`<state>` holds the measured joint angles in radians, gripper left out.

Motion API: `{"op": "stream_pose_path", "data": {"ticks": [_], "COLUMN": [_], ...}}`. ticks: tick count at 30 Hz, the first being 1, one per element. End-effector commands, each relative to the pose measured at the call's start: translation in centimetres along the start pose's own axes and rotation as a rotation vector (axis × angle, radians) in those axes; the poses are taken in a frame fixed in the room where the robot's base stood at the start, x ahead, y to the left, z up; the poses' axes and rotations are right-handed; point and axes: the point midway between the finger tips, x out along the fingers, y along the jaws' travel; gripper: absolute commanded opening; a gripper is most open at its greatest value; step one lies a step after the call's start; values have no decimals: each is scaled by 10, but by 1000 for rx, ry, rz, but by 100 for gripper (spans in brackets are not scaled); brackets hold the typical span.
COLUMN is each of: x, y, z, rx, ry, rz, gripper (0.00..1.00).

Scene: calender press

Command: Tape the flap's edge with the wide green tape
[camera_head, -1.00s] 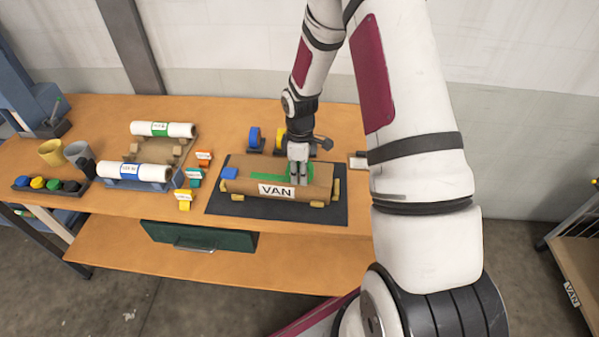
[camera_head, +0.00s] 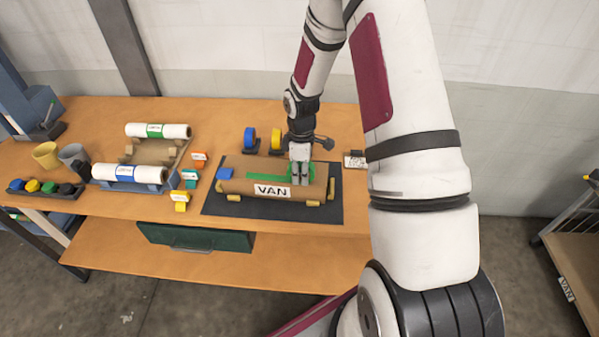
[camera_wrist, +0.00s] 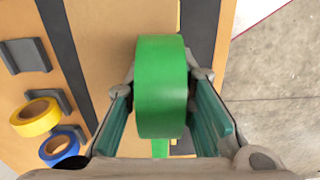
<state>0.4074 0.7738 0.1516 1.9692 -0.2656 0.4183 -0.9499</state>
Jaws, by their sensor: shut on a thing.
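A brown wrapped package (camera_head: 242,187) with a VAN label (camera_head: 272,190) lies on a dark mat (camera_head: 223,208). A green tape strip (camera_head: 266,177) runs along its top toward my gripper (camera_head: 300,178). In the wrist view my gripper (camera_wrist: 163,92) is shut on the wide green tape roll (camera_wrist: 162,80), which sits between its fingers. A short green strip (camera_wrist: 160,148) shows below the roll. The roll hides most of the package there, so the flap's edge and the contact are not clear.
White rolls on cradles (camera_head: 133,172), small coloured tags and cups are to the left. A small labelled plate (camera_head: 354,160) lies to the right.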

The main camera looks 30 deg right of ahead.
Motion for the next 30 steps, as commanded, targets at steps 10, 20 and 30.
{"op": "stream_pose_path", "data": {"ticks": [10, 20, 30], "x": [1, 1, 0], "y": [0, 0, -1], "z": [7, 10, 19], "rx": [0, 1, 0], "ry": [0, -2, -1], "rz": [0, -2, -1], "gripper": [0, 0, 0]}}
